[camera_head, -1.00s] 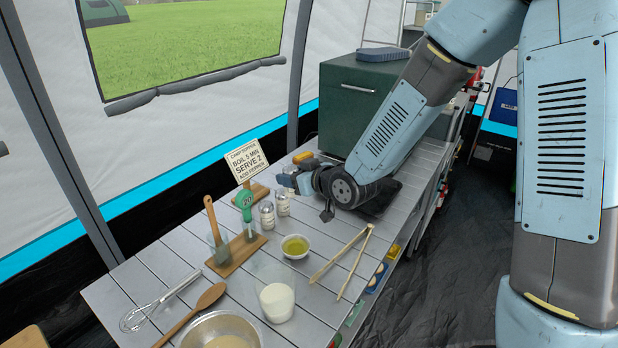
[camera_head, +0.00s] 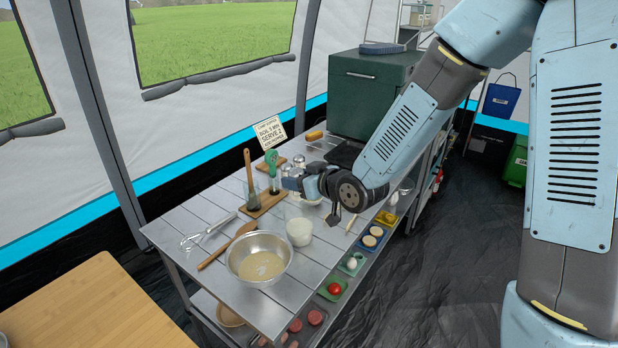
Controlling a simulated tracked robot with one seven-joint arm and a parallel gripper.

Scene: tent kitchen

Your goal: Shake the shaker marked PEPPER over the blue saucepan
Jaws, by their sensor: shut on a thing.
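My gripper (camera_head: 291,183) is over the grey slatted table, in front of the standing shakers. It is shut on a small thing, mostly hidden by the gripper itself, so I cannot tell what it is. Two small clear shakers with metal tops, a left one (camera_head: 283,166) and a right one (camera_head: 298,161), stand just behind the gripper. Their labels are too small to read, so I cannot tell which is PEPPER. I see no blue saucepan; my arm covers part of the table and of the dark hob (camera_head: 345,154).
A metal bowl of batter (camera_head: 259,278), a glass of milk (camera_head: 299,232), a wooden spoon (camera_head: 226,245) and a whisk (camera_head: 205,232) lie to the front left. A sign (camera_head: 271,132) and a green box (camera_head: 370,92) stand at the back.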

